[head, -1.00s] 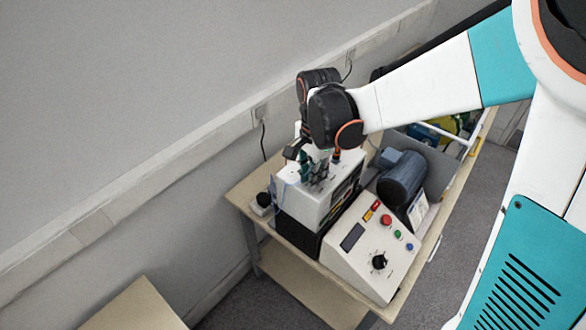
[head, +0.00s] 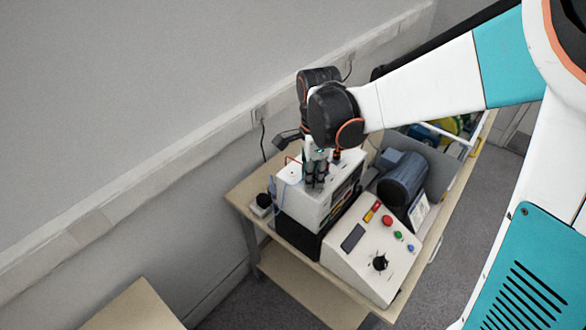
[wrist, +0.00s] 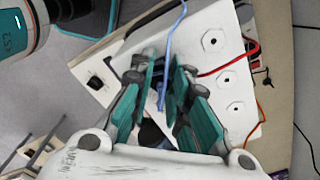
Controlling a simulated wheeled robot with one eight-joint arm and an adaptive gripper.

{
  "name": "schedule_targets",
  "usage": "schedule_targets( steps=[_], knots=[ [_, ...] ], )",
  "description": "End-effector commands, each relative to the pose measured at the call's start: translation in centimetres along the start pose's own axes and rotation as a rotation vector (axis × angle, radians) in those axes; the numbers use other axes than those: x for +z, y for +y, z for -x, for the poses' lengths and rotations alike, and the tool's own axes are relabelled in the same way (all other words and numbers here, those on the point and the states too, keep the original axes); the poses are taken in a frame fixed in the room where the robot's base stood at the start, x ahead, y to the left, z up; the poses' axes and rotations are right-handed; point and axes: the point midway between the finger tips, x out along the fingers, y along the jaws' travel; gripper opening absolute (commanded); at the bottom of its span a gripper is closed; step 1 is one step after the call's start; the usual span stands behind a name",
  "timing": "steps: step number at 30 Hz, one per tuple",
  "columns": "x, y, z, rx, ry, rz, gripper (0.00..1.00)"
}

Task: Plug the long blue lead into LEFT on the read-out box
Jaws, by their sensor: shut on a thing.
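My gripper (head: 316,180) points down at the top of the white read-out box (head: 300,208). In the wrist view my gripper (wrist: 164,72) has its teal fingers close together around the blue lead (wrist: 168,42). The lead runs up from between the fingers to the top edge of the view. No socket labels are readable. In the head view the blue lead (head: 273,187) hangs at the box's left side.
A red lead (wrist: 225,68) crosses the box top close to the right finger. A sloped control console (head: 365,260) with a knob and buttons stands in front. A grey-blue motor (head: 402,178) stands to the right. The wall is close behind the table.

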Motion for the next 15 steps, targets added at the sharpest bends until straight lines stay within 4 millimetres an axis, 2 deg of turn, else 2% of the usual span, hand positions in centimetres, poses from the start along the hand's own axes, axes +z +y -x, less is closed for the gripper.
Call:
schedule_targets(
  steps=[7, 15],
  knots=[
    [0.02, -0.04, 0.01, -0.001, 0.0, -0.034, 0.0],
    [0.02, -0.05, -0.02, -0.001, -0.001, -0.305, 0.0]
  ],
)
